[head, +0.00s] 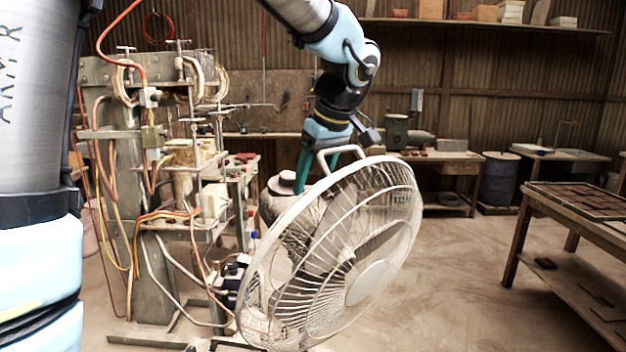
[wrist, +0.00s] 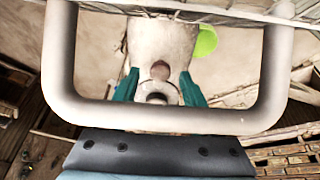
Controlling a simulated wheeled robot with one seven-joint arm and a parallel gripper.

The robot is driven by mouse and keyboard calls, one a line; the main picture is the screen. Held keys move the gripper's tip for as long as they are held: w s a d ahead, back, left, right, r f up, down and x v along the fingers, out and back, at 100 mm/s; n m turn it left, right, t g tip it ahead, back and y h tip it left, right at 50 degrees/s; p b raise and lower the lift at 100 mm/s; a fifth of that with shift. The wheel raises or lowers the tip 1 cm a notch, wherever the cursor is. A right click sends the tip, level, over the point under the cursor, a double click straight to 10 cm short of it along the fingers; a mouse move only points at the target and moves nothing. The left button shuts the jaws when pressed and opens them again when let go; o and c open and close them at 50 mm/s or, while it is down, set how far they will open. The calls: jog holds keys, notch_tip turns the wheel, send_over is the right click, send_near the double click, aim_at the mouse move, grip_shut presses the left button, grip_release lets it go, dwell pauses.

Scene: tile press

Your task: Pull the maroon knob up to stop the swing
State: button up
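A white standing fan (head: 370,280) with a wire cage and a top carry handle (head: 340,152) fills the middle of the head view. My gripper (head: 313,178) points down behind the handle, over the fan's rear housing, which the cage partly hides. In the wrist view, my teal fingers (wrist: 159,90) are apart, one on each side of a small round brownish knob (wrist: 160,70) on the pale housing (wrist: 150,40). I cannot tell whether either finger touches it. The handle (wrist: 60,60) crosses the wrist view in front of the fingers. No clearly maroon knob shows in the head view.
A press frame (head: 150,200) with hoses and cables stands close on the left. A wooden table (head: 570,210) with dark tiles is on the right. A lime-green disc (wrist: 206,42) shows beside the housing. The floor (head: 470,280) right of the fan is clear.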

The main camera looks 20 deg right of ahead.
jog(key=b+v, duration=0.3)
jog(key=v, duration=0.7)
jog(key=shift+r, duration=0.4)
jog(key=shift+s, duration=0.15)
